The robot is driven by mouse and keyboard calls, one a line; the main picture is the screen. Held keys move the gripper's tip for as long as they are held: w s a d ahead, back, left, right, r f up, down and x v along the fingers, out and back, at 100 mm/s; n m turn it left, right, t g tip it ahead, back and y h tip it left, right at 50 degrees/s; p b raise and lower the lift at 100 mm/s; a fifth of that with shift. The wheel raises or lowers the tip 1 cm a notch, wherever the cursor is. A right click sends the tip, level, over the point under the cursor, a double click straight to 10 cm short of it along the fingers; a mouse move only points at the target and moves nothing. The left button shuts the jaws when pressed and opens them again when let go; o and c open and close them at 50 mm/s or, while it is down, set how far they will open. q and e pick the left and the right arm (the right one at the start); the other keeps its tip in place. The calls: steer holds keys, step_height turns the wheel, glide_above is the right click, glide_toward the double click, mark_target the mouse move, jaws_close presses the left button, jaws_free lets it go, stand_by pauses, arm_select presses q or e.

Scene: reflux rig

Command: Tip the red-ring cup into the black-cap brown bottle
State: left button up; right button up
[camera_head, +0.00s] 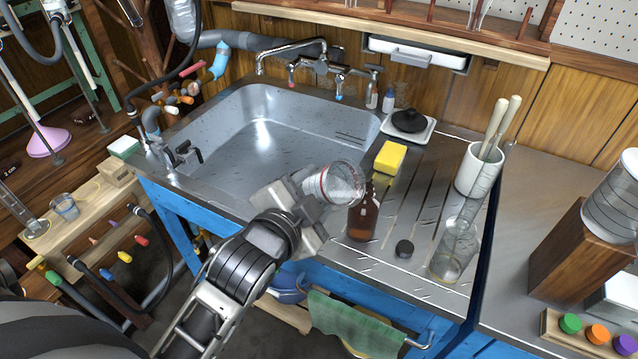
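My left gripper (312,196) is shut on a clear cup (345,182) with a red ring near its gripped end. The cup is tipped well over, its mouth toward the right, at the top of the brown bottle (362,220). The bottle stands upright on the ridged steel drainboard, its neck partly hidden by the cup. I cannot tell whether the cup touches the bottle or whether liquid is flowing. A black cap (404,248) lies on the drainboard to the right of the bottle. My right gripper is not in view.
Behind are a yellow sponge (390,157), a white dish with a black item (409,122) and a white pot of pestles (478,170). The sink basin (262,135) is empty.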

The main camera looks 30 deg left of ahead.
arm_select(q)
steer(key=shift+s+r, duration=0.2)
steer(key=shift+s, duration=0.15)
steer(key=shift+w+a+f, duration=0.1)
steer(key=shift+w+f, duration=0.2)
steer(key=shift+w, duration=0.25)
steer(key=shift+w+f, duration=0.3)
steer(key=shift+w, duration=0.2)
steer(key=w+a+f, duration=0.2)
steer(key=w+f, duration=0.1)
steer(key=w, duration=0.5)
steer(key=shift+f+y+p, duration=0.3)
steer(key=shift+p, duration=0.1)
steer(key=shift+s, duration=0.1)
